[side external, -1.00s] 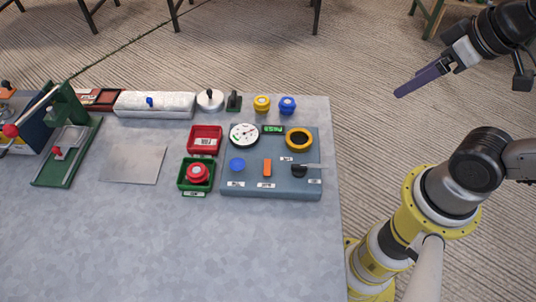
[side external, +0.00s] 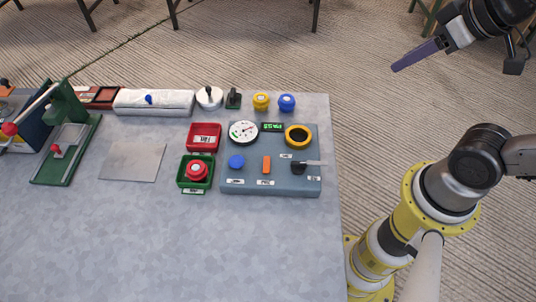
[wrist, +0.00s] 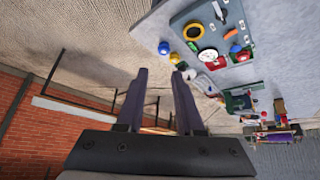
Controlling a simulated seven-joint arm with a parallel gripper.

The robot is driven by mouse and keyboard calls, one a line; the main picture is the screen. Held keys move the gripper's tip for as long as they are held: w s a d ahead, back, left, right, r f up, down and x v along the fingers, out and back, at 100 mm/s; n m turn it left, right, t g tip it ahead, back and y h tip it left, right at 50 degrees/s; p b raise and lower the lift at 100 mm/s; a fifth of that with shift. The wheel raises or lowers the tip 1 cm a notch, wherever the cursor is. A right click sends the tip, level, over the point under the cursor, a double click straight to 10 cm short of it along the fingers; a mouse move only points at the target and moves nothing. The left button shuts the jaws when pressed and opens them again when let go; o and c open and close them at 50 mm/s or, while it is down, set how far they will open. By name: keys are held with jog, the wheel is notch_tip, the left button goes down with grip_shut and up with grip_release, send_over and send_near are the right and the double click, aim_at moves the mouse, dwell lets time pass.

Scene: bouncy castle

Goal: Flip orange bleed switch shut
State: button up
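The orange bleed switch (side external: 266,165) is a small upright orange piece on the blue-grey panel (side external: 250,181), between a blue button (side external: 236,161) and a black rotary lever (side external: 298,168). The switch's exact position is too small to read. The panel also shows at the top right of the wrist view (wrist: 185,19). My gripper (side external: 393,70) is high at the upper right, beyond the table's right edge and well away from the switch. In the wrist view its two purple fingers (wrist: 160,72) are apart, with nothing between them.
The panel also carries a white dial gauge (side external: 243,132), a green display (side external: 272,127) and a yellow ring (side external: 298,136). Left of it are a red tray (side external: 204,148) and a green tray (side external: 181,179) holding a red button (side external: 197,170). The table front (side external: 200,250) is clear.

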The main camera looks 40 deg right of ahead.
jog(key=shift+n, duration=0.8)
jog(key=w, duration=0.2)
jog(key=w+a, duration=0.2)
jog(key=w, duration=0.1)
jog(key=shift+w+a+r, duration=0.15)
jog(key=shift+w+r, duration=0.05)
jog(key=shift+w, duration=0.15)
jog(key=c, duration=0.5)
jog(key=w+a+f+n+y, duration=0.1)
jog(key=w+a+f+n, duration=0.1)
jog(key=w+a, duration=0.2)
jog(key=shift+w+a+g, duration=0.3)
jog(key=shift+w+a, duration=0.05)
jog(key=shift+a, duration=0.4)
jog(key=a+f+n+g, duration=0.2)
jog(key=a+f+n, duration=0.3)
jog(key=a+f, duration=0.4)
jog(key=a, duration=0.3)
jog(key=shift+s+a, duration=0.3)
jog(key=shift+a, duration=0.1)
